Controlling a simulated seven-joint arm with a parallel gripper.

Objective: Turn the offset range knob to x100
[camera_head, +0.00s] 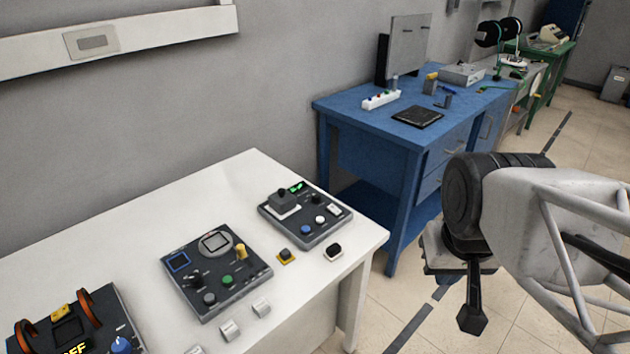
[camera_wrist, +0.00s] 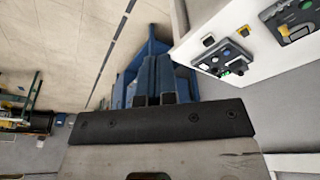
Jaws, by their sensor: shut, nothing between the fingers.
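Three dark control panels lie on a white table. The right panel (camera_head: 306,234) has a lit green display, a grey block and several small knobs. The middle panel (camera_head: 232,297) has a round dial, a small blue screen, a yellow lever and black and green knobs. The left panel (camera_head: 110,300) has orange rings and a blue knob (camera_head: 121,345), partly cut off. Labels are too small to tell which knob is the offset range knob or its setting. My gripper (camera_head: 472,318) is shut and empty, right of the table and apart from all panels; its fingers also show in the wrist view (camera_wrist: 156,65).
The white table (camera_head: 215,184) carries small loose pieces along its front edge, including a yellow-topped one (camera_head: 286,257) and a black-topped one (camera_head: 333,250). A blue workbench (camera_head: 350,105) stands behind it on the right. Open floor lies under my gripper.

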